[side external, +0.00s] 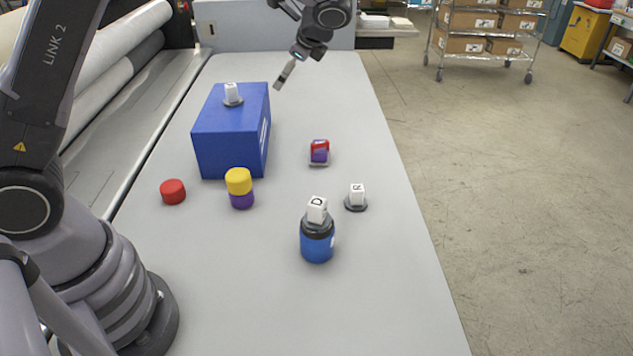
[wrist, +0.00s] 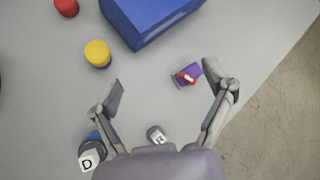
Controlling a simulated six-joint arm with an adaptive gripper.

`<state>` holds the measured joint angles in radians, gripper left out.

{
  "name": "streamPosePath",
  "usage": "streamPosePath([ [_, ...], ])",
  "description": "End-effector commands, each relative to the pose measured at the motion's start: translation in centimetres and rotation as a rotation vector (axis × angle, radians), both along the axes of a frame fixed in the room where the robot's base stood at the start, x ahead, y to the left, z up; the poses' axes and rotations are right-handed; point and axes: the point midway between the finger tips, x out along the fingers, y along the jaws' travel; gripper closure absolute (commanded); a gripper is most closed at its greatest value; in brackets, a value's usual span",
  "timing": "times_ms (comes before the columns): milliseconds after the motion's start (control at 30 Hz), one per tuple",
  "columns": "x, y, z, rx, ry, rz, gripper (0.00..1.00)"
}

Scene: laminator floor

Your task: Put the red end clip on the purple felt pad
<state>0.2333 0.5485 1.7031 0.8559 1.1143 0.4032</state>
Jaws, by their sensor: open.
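The red end clip (side external: 321,144) is a small red piece with a light mark, right of the blue box. It appears to rest on or against the purple felt pad (side external: 319,157), which has a grey edge at its base. In the wrist view the red clip (wrist: 187,79) overlaps the purple pad (wrist: 190,70); the exact contact is unclear. My gripper (side external: 281,83) is raised above the far part of the table, apart from both.
A blue box (side external: 228,135) carries a white-topped piece (side external: 232,93). A red cylinder (side external: 172,191) and a yellow one (side external: 238,180) on a purple one (side external: 241,201) stand left. A "D" block (side external: 317,209) tops a blue canister (side external: 317,246). An "R" piece (side external: 356,194) stands nearby. The table's front is clear.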

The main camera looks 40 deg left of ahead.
Motion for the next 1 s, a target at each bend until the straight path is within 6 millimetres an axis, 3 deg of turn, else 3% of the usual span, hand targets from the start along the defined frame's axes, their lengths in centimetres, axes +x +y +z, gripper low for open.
streamPosePath([
  [33, -2.3, 0.6, 2.6, -0.069, -0.06, 0.068, 0.19],
  [200, -10.7, 1.2, 7.9, -0.312, -0.246, 0.303, 0.19],
  [367, -18.9, 0.8, 10.5, -0.547, -0.42, 0.517, 0.19],
  [533, -26.1, -0.7, 10.9, -0.781, -0.58, 0.714, 0.19],
  [700, -30.1, -2.0, 10.2, -0.937, -0.674, 0.835, 0.19],
  [1000, -31.2, -2.5, 9.7, -0.993, -0.703, 0.878, 0.19],
])
